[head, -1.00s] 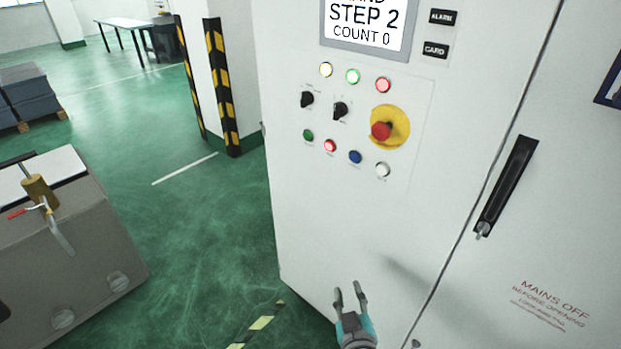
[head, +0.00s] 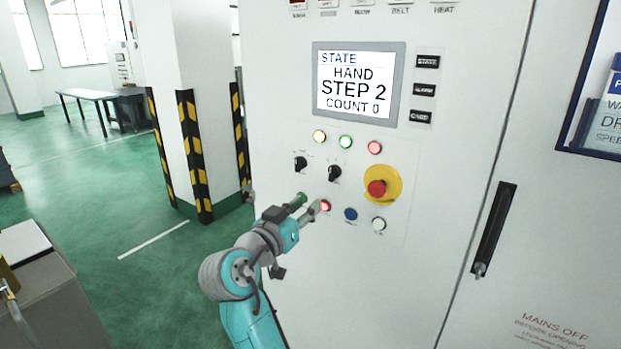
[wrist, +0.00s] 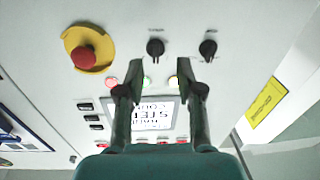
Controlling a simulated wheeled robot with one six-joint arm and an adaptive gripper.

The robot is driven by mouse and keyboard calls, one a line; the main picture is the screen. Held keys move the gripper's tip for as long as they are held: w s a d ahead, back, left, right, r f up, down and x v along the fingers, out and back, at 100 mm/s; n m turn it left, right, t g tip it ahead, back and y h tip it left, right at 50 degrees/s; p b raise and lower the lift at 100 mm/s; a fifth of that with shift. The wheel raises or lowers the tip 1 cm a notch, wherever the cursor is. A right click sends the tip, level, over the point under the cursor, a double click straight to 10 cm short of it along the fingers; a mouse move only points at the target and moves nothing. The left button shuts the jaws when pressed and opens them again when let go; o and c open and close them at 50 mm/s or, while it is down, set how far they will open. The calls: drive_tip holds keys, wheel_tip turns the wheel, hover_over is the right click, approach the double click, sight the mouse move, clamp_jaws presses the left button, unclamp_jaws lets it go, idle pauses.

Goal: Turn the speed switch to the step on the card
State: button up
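Two black rotary switches sit side by side on the cabinet panel: a left one (head: 300,164) and a right one (head: 334,172). The turned-over wrist view shows the left one (wrist: 207,48) and the right one (wrist: 155,47). Their labels are too small to read, so I cannot tell which is the speed switch. The screen (head: 356,85) reads HAND, STEP 2, COUNT 0. A card (head: 609,115) at the right edge is cut off; part of "SPEED" shows, but no step. My gripper (head: 309,203) is open and empty, just below the switches in the picture, fingers apart (wrist: 160,72).
A red emergency stop on a yellow plate (head: 381,188) is right of the switches. Yellow, green and red lamps are above; red, blue (head: 351,214) and white (head: 378,224) buttons are below. A black door handle (head: 493,230) is further right. Green floor lies open to the left.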

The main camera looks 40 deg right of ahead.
sight(330, 173)
drive_tip(key=shift+m+g+h, duration=0.3)
drive_tip(key=shift+m+g, duration=0.4)
drive_tip(key=shift+m, duration=0.2)
drive_tip(key=w+d+r, duration=0.1)
drive_tip(key=d, duration=0.2)
drive_tip(key=w+d+r, duration=0.1)
drive_tip(key=d, duration=0.2)
drive_tip(key=w+d+r, duration=0.1)
drive_tip(key=d, duration=0.2)
drive_tip(key=shift+w+d+r, duration=0.1)
drive_tip(key=shift+w+r, duration=0.2)
drive_tip(key=shift+w, duration=0.1)
clamp_jaws()
